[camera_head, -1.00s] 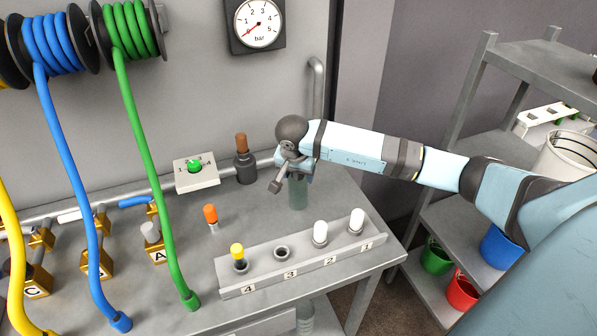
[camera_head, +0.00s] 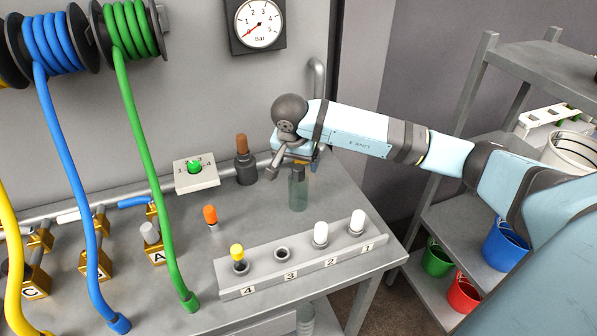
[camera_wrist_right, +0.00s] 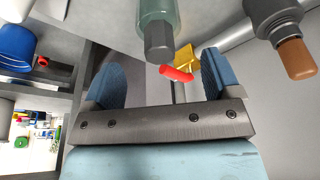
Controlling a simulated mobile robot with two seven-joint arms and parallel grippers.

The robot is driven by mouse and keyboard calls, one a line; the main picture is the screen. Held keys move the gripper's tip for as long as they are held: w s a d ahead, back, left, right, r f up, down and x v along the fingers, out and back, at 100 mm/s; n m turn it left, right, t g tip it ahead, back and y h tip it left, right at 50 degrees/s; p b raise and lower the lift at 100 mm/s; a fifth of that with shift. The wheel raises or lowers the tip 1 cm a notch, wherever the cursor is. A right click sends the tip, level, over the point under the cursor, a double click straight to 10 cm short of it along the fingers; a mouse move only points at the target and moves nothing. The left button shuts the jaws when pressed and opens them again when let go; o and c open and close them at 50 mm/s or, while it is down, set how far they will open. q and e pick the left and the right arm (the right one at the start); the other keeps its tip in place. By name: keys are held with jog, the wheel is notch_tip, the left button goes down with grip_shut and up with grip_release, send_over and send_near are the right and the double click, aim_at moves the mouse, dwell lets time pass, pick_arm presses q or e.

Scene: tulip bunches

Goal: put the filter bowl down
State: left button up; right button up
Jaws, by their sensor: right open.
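The filter bowl (camera_head: 298,194) is a translucent grey-green cylinder standing upright on the grey bench, behind the numbered rack. My right gripper (camera_head: 300,166) is above it, partly hidden by the wrist. In the right wrist view the two blue-padded fingers of my right gripper (camera_wrist_right: 160,68) are spread apart with nothing held between them. The bowl (camera_wrist_right: 157,12) with its dark hexagonal end shows there just beyond the fingertips, clear of both pads. My left gripper is in neither view.
The rack (camera_head: 300,262) holds one yellow-topped and two white-topped pieces, with hole 3 empty. A dark bottle with a brown top (camera_head: 244,160) and an orange-topped piece (camera_head: 211,215) stand to the left. Hoses hang at left; a shelf (camera_head: 470,210) with buckets stands right.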

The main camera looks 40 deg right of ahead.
jog(key=v, duration=0.6)
jog(key=shift+s+f, duration=0.1)
dwell(0.4)
